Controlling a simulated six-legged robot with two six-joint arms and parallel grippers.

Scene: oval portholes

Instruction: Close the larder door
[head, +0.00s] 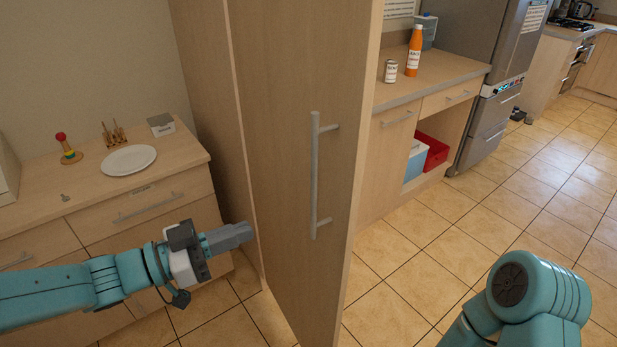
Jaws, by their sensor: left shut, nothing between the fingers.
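The larder door (276,130) is a tall light-wood panel in the middle of the head view. It stands open, swung out from the tall cabinet (203,100) at its left edge. Its outer face and a long vertical metal handle (315,175) show. The larder's inside is hidden behind it. My left gripper (246,232) is shut and empty, pointing right, left of the handle near the door's hinge side. I cannot tell whether it touches the wood. My right gripper is out of the picture; only part of that arm shows at the lower right.
A drawer counter (185,152) at the left holds a white plate (129,160) and small items. Behind the door, another counter (450,75) bears an orange bottle (414,52) and a can (390,71). A grey fridge (485,40) stands beyond.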

